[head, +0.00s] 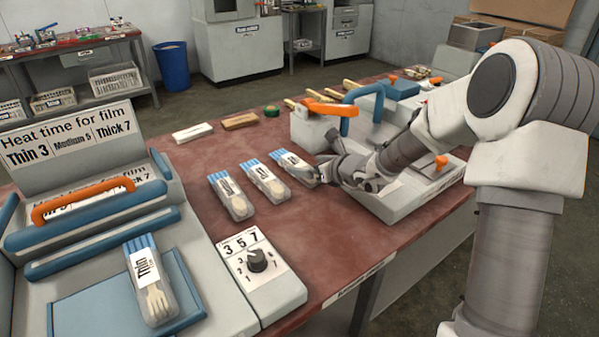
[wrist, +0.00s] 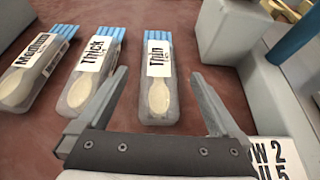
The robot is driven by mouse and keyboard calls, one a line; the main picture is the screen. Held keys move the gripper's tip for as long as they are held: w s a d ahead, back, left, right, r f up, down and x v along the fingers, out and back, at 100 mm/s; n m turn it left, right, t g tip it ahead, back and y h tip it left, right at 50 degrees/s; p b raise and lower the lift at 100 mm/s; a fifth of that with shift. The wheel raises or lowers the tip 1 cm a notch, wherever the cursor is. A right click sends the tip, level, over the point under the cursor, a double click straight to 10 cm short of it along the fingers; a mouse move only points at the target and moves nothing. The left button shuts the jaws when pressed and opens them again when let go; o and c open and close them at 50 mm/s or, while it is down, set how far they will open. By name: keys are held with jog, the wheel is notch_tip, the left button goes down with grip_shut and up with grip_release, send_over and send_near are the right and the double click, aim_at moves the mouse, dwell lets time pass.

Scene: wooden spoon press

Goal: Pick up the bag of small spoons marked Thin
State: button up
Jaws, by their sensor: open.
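The bag marked Thin (wrist: 158,80) lies flat on the red table in the wrist view, with a blue-striped top, a white label and a pale spoon showing through. In the head view it is the far-right bag of the row (head: 288,162), its end partly hidden by my gripper (head: 323,173). My gripper is open and empty. In the wrist view its fingers (wrist: 159,74) spread to either side of the Thin bag, and the left finger overlaps the edge of the bag marked Thick (wrist: 93,70). I cannot tell how high the fingers are above the table.
A bag marked Medium (wrist: 37,68) lies left of Thick. Another bag marked Thin (head: 150,280), with fork-like pieces, lies on the blue pad of the left press (head: 185,250). A dial box (head: 258,270) stands at the front. A grey-white press (head: 400,200) stands right of my gripper.

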aim_at(297, 162)
jog(key=b+x, duration=0.1)
jog(key=x, duration=0.4)
jog(key=shift+w+a+r, duration=0.1)
jog(key=shift+a, duration=0.15)
jog(key=c, duration=1.4)
jog(key=shift+r, duration=0.1)
